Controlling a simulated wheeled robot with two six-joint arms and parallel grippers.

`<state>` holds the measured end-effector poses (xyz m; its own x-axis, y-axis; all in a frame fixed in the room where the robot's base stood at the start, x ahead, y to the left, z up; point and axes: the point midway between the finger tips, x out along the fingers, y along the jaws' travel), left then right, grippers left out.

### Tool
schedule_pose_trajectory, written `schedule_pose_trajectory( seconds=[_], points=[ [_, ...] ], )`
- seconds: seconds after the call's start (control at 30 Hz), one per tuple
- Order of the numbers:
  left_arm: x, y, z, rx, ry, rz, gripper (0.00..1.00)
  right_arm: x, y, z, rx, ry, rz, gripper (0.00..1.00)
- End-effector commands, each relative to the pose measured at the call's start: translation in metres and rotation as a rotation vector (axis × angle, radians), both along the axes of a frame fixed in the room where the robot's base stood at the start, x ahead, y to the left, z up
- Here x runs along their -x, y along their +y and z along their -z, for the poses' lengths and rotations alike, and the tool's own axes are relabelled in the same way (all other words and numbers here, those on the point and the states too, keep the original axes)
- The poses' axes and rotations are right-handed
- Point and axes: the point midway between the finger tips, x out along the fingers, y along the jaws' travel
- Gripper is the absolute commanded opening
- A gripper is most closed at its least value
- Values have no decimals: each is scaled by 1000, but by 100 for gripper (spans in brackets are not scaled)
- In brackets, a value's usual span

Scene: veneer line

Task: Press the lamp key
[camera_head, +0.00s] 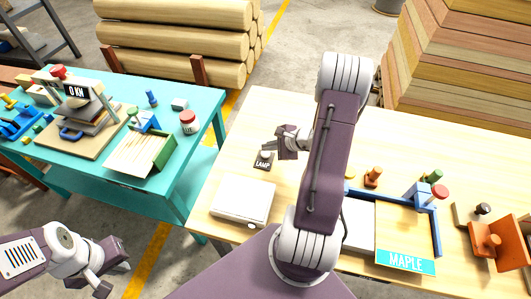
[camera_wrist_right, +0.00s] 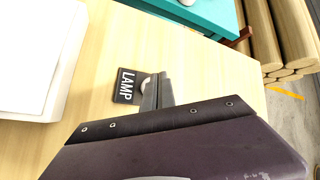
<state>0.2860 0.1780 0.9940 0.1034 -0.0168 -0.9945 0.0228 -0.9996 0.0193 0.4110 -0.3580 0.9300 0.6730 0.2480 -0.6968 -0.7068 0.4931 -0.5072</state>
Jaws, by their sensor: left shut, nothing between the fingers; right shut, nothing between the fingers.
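The lamp key shows as a small black plate (camera_head: 263,161) with white "LAMP" lettering on the pale wooden table, and it also shows in the right wrist view (camera_wrist_right: 126,86). A pale round part (camera_wrist_right: 146,84) at the plate's edge is partly hidden behind my fingers. My right gripper (camera_head: 270,148) is shut and empty, with its fingertips (camera_wrist_right: 158,88) right beside the plate's upper side in the head view. I cannot tell whether they touch it. My left gripper (camera_head: 118,248) is shut and empty at the lower left, away from the key.
A white flat box (camera_head: 243,202) lies on the table near the key. A blue-framed tray with a "MAPLE" label (camera_head: 405,262) is right of my arm. A teal bench (camera_head: 195,125) with a "0 KN" press stands left, across a floor gap. The table's upper middle is clear.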

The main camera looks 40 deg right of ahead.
Motion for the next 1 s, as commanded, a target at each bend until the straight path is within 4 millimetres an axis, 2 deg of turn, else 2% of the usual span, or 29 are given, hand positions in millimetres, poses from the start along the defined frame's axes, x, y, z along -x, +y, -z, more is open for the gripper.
schedule_pose_trajectory(
  seconds=[0.67, 1.0],
  points=[
    [0, 0, 0, 0, 0, 0, 0, 0, 0, 0, 0, 0, 0, 0],
    [0, 0, 15, 0, 0, 0, 0, 0, 0, 10, 2, -1, 0, 0]
  ],
)
